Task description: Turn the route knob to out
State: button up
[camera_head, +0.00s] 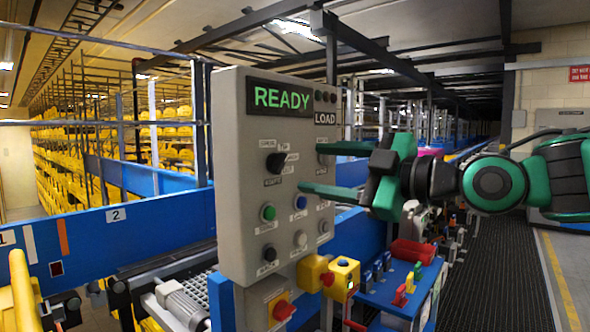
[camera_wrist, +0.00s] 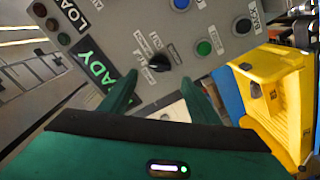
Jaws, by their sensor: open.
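A grey control panel (camera_head: 230,190) stands in front of me, with a lit green READY display (camera_head: 282,97) and a LOAD sign (camera_head: 325,118). A black selector knob (camera_head: 276,162) sits below the display, its handle pointing up and right in the head view. The knob also shows in the wrist view (camera_wrist: 160,62), with small labels around it that I cannot read surely. My gripper (camera_head: 314,168) is open and empty, its green fingers pointing at the panel. In the wrist view the fingertips (camera_wrist: 159,79) lie either side of the knob's lower edge, apparently short of it.
Green (camera_head: 268,212), blue (camera_head: 300,202) and other buttons sit lower on the panel. Another control beneath LOAD is partly hidden by my gripper. A yellow box with a red-orange knob (camera_head: 282,310) and a blue cart (camera_head: 385,290) with small items stand below. The conveyor is at left.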

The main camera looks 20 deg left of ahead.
aim_at(284, 164)
jog(key=x, duration=0.7)
jog(key=shift+w+a, duration=0.1)
jog(key=shift+a, duration=0.15)
jog(key=c, duration=1.1)
